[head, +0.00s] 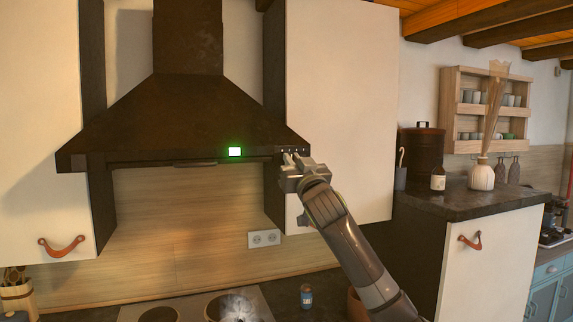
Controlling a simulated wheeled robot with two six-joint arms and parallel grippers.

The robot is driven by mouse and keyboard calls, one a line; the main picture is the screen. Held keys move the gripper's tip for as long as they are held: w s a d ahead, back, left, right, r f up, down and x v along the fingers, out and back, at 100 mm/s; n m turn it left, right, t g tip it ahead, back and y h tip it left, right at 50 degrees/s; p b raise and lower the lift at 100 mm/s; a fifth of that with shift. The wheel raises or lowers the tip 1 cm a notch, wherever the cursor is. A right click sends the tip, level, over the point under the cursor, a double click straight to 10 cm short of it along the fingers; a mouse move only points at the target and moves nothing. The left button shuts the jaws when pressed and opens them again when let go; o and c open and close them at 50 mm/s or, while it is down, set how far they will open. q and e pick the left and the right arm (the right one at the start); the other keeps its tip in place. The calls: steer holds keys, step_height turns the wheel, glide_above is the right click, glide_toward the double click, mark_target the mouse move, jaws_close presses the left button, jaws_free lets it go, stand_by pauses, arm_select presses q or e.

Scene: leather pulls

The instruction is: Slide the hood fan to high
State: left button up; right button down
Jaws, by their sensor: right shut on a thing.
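The dark brown range hood (135,118) hangs between two white wall cabinets. My right gripper (292,157) is at the right end of that lip, to the right of the green light. It is shut on the small fan slider, which the fingers mostly hide. A few small pale marks show on the lip just above the fingers. My left gripper is not in view.
Below are the cooktop (270,310), a small blue-labelled jar (306,296) and a wall socket (264,238). The right cabinet (340,110) with its dark side stands close behind my right gripper. The space under the hood is free.

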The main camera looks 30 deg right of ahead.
mark_target(305, 154)
steer(key=d, duration=0.2)
steer(key=s+d, duration=0.1)
steer(key=d, duration=0.1)
steer(key=shift+d+b, duration=0.25)
steer(key=shift+b, duration=0.15)
steer(key=shift+a, duration=0.1)
steer(key=c, duration=1.8)
jaws_free()
steer(key=o, duration=0.4)
steer(key=shift+s+d, duration=0.1)
steer(key=shift+d, duration=0.15)
steer(key=shift+c, duration=0.2)
steer(key=shift+a, duration=0.1)
steer(key=shift+s+f, duration=0.15)
steer(key=shift+f, duration=0.05)
steer(key=b+v, duration=1.2)
steer(key=v, duration=0.5)
